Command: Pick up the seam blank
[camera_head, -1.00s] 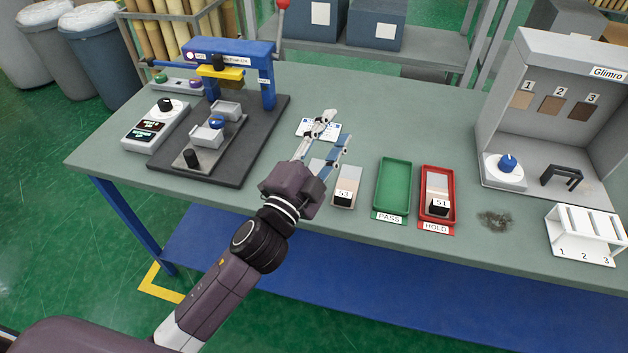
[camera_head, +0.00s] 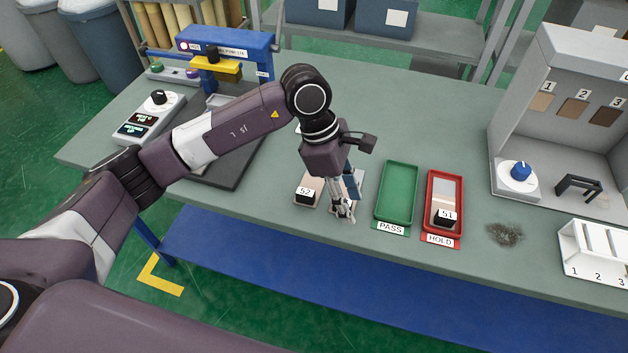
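A blank labelled S2 (camera_head: 306,193) lies on the table, partly hidden behind my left gripper. A blank labelled S1 (camera_head: 445,212) lies in the red HOLD tray (camera_head: 429,204). The blank labelled S3 is hidden now, at or behind the gripper's fingers. My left gripper (camera_head: 343,212) points down just right of S2 and left of the green PASS tray (camera_head: 380,200), with its fingertips low near the table. The fingers are seen nearly edge-on, so the gap between them and any hold are unclear. My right gripper is not in view.
The PASS tray is empty. A blue press (camera_head: 225,45) stands at the back left, partly behind my arm. A grey booth (camera_head: 505,150) and a white numbered rack (camera_head: 590,250) stand at the right. A dark smudge (camera_head: 505,233) marks the table between the HOLD tray and rack.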

